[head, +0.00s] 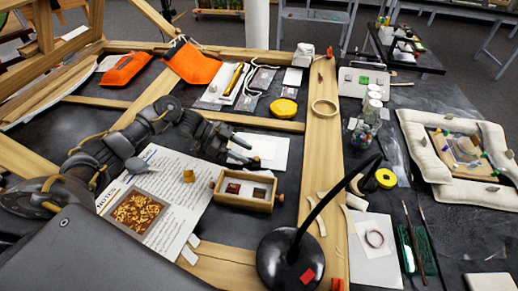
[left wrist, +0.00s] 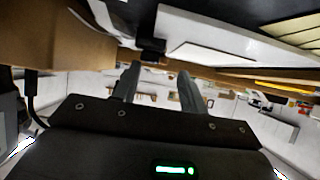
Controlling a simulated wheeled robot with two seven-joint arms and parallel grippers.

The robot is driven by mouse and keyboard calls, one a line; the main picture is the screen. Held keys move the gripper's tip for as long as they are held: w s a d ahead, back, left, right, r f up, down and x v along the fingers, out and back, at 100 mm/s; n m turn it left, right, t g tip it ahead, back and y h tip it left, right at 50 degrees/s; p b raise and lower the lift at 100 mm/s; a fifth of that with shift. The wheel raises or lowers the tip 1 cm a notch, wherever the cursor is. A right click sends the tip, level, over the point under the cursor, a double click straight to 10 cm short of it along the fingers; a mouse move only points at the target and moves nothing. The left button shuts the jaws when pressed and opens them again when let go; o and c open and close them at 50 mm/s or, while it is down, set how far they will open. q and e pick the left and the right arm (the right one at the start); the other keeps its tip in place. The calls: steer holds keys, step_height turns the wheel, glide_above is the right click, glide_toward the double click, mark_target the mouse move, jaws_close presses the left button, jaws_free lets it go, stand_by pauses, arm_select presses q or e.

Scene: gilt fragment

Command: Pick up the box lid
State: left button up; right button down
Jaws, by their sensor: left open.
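A small wooden box (head: 247,204) with a red square and a dark square inside lies at the centre of the bench in the head view. I cannot tell for certain which piece is its lid. My left gripper (head: 246,150) is just behind the box, apart from it, over white sheets (head: 272,153). Its two fingers are open with nothing between them, as the left wrist view (left wrist: 157,80) also shows. My right gripper is not in view.
A printed notes sheet (head: 175,195) and a small brass piece (head: 188,176) lie left of the box. A black lamp-like stand (head: 285,262) rises in front. Orange pouches (head: 190,62), a yellow disc (head: 283,108) and a wooden ring (head: 324,107) lie farther back.

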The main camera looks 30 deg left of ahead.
mark_target(256, 158)
arm_select(q)
steer(key=p+x, duration=0.1)
steer(key=x, duration=0.2)
steer(key=shift+w+d+f, duration=0.1)
steer(key=shift+d+f, duration=0.1)
steer(key=shift+d, duration=0.15)
jaws_close()
